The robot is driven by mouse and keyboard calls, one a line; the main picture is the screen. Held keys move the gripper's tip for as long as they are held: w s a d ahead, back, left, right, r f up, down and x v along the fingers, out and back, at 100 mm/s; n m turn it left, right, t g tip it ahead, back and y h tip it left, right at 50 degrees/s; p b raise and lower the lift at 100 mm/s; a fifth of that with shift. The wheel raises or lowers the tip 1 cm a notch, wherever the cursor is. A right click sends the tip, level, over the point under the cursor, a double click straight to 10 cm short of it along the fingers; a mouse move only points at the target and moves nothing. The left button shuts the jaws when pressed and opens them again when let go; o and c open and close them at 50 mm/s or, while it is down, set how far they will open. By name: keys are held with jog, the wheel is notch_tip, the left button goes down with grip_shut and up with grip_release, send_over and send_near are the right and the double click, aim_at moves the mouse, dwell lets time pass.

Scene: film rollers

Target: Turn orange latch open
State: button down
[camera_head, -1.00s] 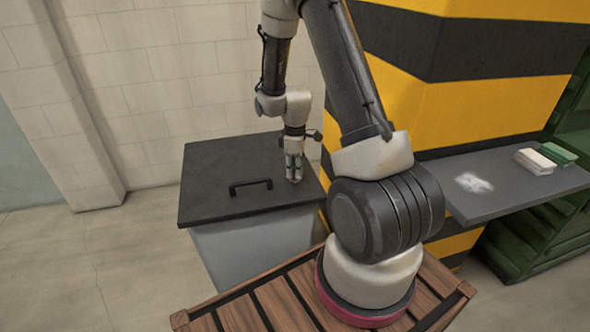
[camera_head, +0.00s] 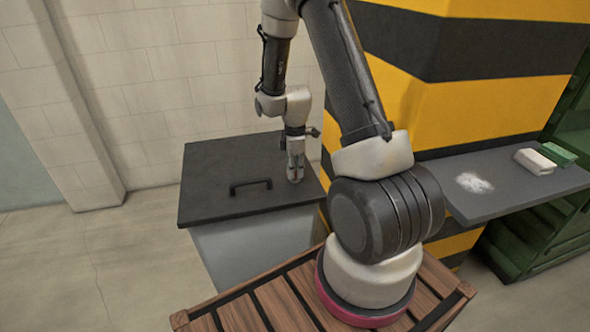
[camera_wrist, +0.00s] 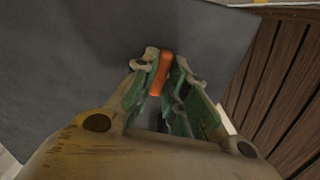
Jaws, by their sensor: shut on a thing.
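The orange latch (camera_wrist: 161,72) shows in the wrist view as a short bar between the fingertips of my gripper (camera_wrist: 164,76). My gripper is shut on it, with a finger on each side. In the head view my gripper (camera_head: 295,172) points down at the right part of the dark lid (camera_head: 215,165) of a grey bin. The latch cannot be made out in the head view, where the gripper covers that spot. The lower part of the latch is hidden between the fingers.
A black handle (camera_head: 250,185) stands on the lid left of my gripper. A yellow and black striped pillar (camera_head: 400,100) is close on the right. A grey shelf (camera_head: 510,190) holds white and green blocks. A tiled wall (camera_head: 150,80) is behind.

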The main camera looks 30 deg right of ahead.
jog(key=c, duration=1.4)
grip_release()
jog(key=shift+c, duration=0.2)
notch_tip(320, 180, up, 12)
